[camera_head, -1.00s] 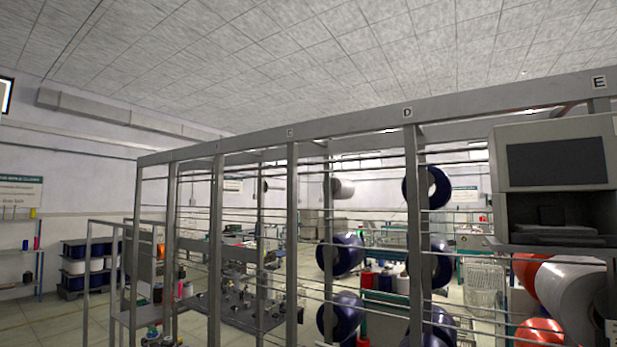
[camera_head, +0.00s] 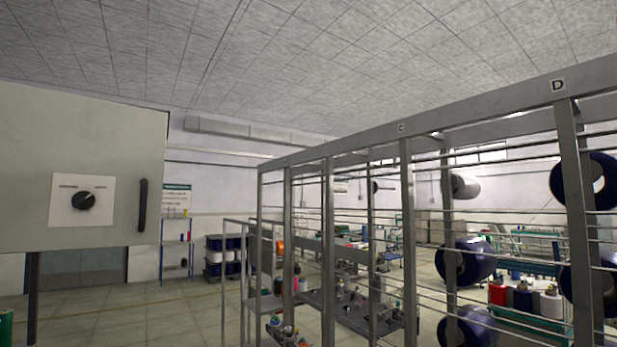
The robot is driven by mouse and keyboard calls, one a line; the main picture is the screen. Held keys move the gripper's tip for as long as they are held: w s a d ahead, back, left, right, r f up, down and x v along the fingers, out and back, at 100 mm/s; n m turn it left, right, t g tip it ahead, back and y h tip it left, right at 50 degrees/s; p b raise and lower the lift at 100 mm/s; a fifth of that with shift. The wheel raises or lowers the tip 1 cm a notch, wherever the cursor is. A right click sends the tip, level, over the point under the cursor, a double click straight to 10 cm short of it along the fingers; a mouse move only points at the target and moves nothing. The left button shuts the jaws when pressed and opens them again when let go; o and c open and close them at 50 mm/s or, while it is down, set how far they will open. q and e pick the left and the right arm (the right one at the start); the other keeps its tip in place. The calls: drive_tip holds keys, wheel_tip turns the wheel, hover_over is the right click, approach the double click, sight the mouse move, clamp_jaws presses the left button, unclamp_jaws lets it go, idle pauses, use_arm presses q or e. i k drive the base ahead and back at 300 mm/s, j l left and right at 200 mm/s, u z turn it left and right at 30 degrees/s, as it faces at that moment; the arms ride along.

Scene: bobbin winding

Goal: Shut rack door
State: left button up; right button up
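A tall grey metal rack (camera_head: 405,230) with upright posts and thin horizontal bars runs from the middle to the right edge. Its top beam carries the letters C and D. Large dark blue bobbins (camera_head: 466,262) and a white bobbin (camera_head: 465,186) sit on it. I cannot tell which part of the rack is a door, or whether one is open. Neither of my grippers is in view.
A grey cabinet (camera_head: 60,150) with a black knob (camera_head: 83,200) and a black handle (camera_head: 143,204) stands close at the left. A shelf with dark crates (camera_head: 223,255) is farther back. Tiled floor (camera_head: 120,315) is free between cabinet and rack.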

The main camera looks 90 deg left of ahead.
sight(55, 145)
drive_tip(key=u, duration=1.15)
drive_tip(key=i+u, duration=0.1)
drive_tip(key=u, duration=1.55)
drive_tip(key=i+l+u, duration=0.1)
drive_tip(key=u, duration=1.05)
drive_tip(key=l+u, duration=0.1)
drive_tip(key=u, duration=0.45)
